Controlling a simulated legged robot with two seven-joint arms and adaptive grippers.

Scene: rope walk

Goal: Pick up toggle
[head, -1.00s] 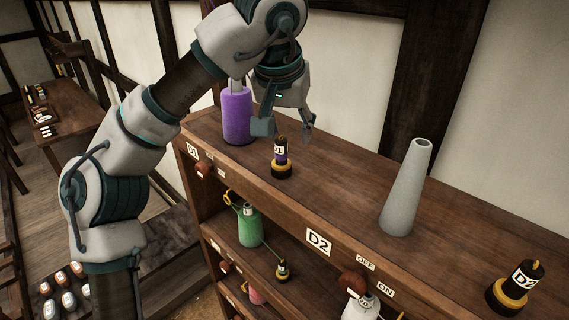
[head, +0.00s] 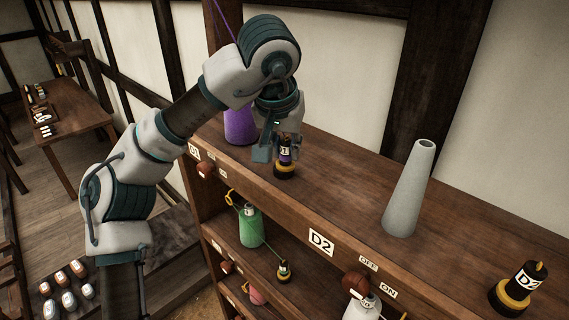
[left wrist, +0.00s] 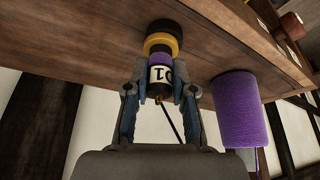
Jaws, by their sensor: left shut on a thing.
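The toggle (head: 285,158), marked D1, is a small black peg with a purple band, a white label and a yellow ring near its black base. It stands upright on the shelf top (head: 330,185). My left gripper (head: 277,150) is over it from above. In the left wrist view the toggle (left wrist: 160,75) sits between the two fingers (left wrist: 160,88), which are shut on its labelled part. Its base appears to rest on the wood. A thin dark cord runs from its tip. My right gripper is not in view.
A purple spool (head: 240,126) stands close behind the gripper, also in the left wrist view (left wrist: 240,110). A grey cone (head: 409,190) and a D2 toggle (head: 517,288) stand farther right. A green spool (head: 249,226) is on the shelf below. The top between toggle and cone is clear.

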